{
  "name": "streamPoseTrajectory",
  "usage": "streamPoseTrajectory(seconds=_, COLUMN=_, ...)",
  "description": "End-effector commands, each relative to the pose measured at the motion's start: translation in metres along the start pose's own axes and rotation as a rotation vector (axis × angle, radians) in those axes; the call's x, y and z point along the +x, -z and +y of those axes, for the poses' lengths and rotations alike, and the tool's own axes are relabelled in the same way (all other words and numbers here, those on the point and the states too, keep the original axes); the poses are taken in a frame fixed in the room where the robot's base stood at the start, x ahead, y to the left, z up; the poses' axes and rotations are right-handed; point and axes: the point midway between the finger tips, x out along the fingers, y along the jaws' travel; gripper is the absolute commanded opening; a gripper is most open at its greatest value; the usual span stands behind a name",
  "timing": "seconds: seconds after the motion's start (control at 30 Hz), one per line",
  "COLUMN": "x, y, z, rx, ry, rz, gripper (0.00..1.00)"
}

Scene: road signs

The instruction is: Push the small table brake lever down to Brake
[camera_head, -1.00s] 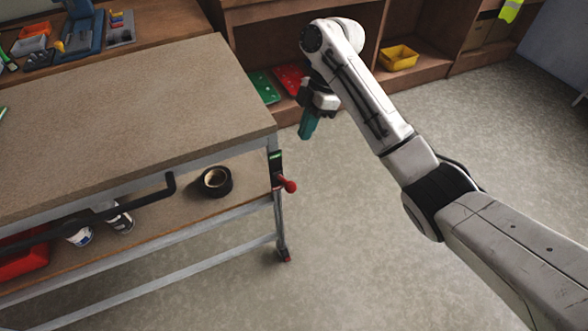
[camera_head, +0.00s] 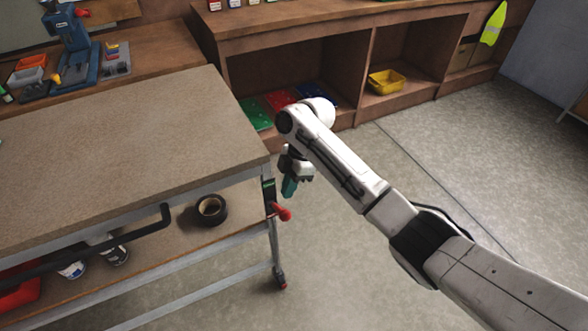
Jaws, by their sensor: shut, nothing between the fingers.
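The small table (camera_head: 120,140) has a brown top and a grey metal frame, and fills the left of the view. On its near right leg is a dark plate with a green mark (camera_head: 268,188). The brake lever (camera_head: 282,212), with a red knob, sticks out to the right from this plate. My gripper (camera_head: 289,188) points down with teal fingers, just beyond the table's corner and slightly above and right of the lever. It is shut and empty, and appears apart from the lever. The lettering on the plate is too small to read.
A roll of black tape (camera_head: 211,208) and cans lie on the table's lower shelf. A black bar handle (camera_head: 166,214) runs along the table's near side. Wooden shelving with a yellow bin (camera_head: 386,81) stands at the back. The floor to the right is clear.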

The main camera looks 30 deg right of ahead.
Motion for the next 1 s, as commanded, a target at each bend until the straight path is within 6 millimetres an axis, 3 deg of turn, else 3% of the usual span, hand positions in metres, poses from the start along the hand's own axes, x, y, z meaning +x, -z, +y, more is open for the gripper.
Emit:
streamPoseTrajectory(seconds=0.3, x=0.038, y=-0.007, z=-0.006, rx=0.001, ry=0.002, rz=0.0, gripper=0.0)
streamPoseTrajectory(seconds=1.0, x=0.048, y=-0.009, z=-0.009, rx=-0.013, ry=-0.037, rz=0.003, gripper=0.0)
